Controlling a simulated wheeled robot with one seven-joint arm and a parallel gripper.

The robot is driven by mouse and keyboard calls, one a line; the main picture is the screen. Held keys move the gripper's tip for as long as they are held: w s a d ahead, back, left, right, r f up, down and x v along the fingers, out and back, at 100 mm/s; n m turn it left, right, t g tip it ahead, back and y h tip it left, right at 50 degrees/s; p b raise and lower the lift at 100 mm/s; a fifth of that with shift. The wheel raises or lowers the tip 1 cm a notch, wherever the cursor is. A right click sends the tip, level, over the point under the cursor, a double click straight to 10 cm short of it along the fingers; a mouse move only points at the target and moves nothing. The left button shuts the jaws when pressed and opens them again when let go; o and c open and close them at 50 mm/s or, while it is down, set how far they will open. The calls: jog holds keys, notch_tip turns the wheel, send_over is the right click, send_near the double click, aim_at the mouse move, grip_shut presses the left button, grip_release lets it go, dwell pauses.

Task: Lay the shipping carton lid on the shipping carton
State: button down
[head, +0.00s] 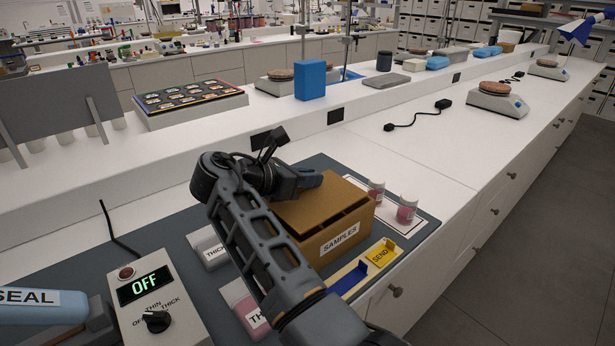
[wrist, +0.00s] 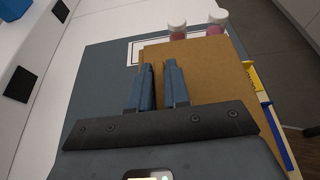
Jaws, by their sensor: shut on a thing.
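The shipping carton (head: 343,240) is a brown box with a SAMPLES label, on the dark mat at the front of the bench. The brown shipping carton lid (head: 322,206) is over its top, with a dark gap along the near edge; I cannot tell whether it rests on the carton. In the wrist view the lid (wrist: 205,70) fills the area under my fingers. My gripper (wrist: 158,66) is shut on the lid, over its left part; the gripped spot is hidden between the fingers. It also shows in the head view (head: 310,181), partly hidden by my arm.
Two pink-filled jars (head: 406,209) (head: 376,190) stand on a white card behind the carton. A yellow SEND strip (head: 381,254) lies at its right front. A control box reading OFF (head: 146,290) and pale THICK-labelled containers (head: 208,247) are to the left.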

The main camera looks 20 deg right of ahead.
jog(key=shift+f, duration=0.8)
jog(key=c, duration=1)
grip_release()
jog(key=shift+r+p, duration=0.4)
jog(key=shift+r, duration=2.6)
